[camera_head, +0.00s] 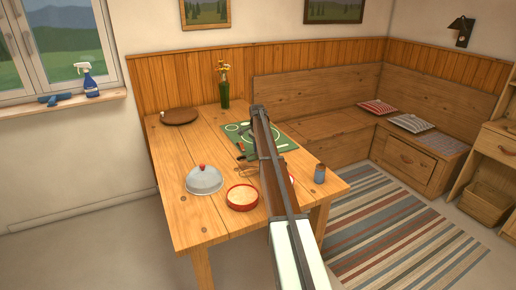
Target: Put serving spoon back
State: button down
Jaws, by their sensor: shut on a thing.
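My arm reaches up across the table from the bottom of the picture and hides part of it. My gripper (248,160) shows small and dark at the arm's left side, over the table near the green placemat (285,141). It is shut on a thin thing, which I take to be the serving spoon; its shape is too small and covered to make out clearly. A red-rimmed round bowl (242,197) with pale contents stands below the gripper in the picture, near the table's front edge.
On the wooden table (178,150) are a domed grey cover with a red knob (204,180), a blue-grey cup (320,173), a round brown board (180,117) and a green vase with flowers (224,92). A corner bench (310,92) stands behind. The table's left part is clear.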

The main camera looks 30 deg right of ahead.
aim_at(258, 163)
jog(key=shift+f, duration=2.6)
jog(key=c, duration=1)
grip_release()
jog(key=shift+r, duration=0.1)
notch_tip(258, 163, up, 14)
jog(key=shift+a+f, duration=0.15)
